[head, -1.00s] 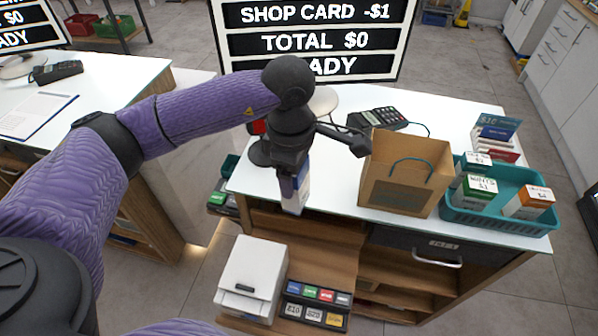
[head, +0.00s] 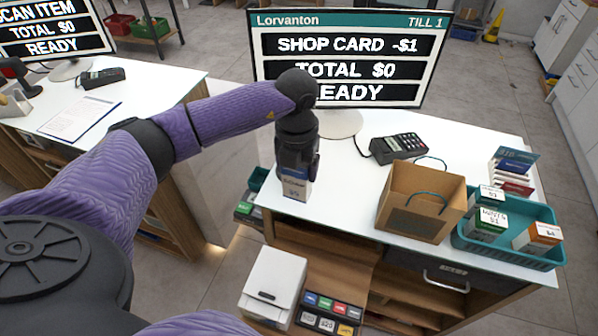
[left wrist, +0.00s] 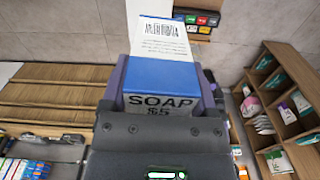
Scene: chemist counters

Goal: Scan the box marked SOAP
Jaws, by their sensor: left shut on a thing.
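The SOAP box (head: 296,187) is white and blue. My left gripper (head: 297,168) is shut on it and holds it by the front left part of the till counter. In the left wrist view the box (left wrist: 160,75) sits between the fingers, with "SOAP $5" on its near face and a barcode on a white face at the far end. The till screen (head: 345,60) reads "SHOP CARD -$1", "TOTAL $0" and a partly covered "READY". No scanner shows clearly on this counter; my arm covers the spot behind the gripper. My right gripper is not in view.
On the white counter (head: 345,205) stand a card terminal (head: 398,147), a brown paper bag (head: 422,200) and a teal tray (head: 500,255) with small boxes. A white printer (head: 273,280) is below. A second till with a clipboard (head: 80,118) is at left.

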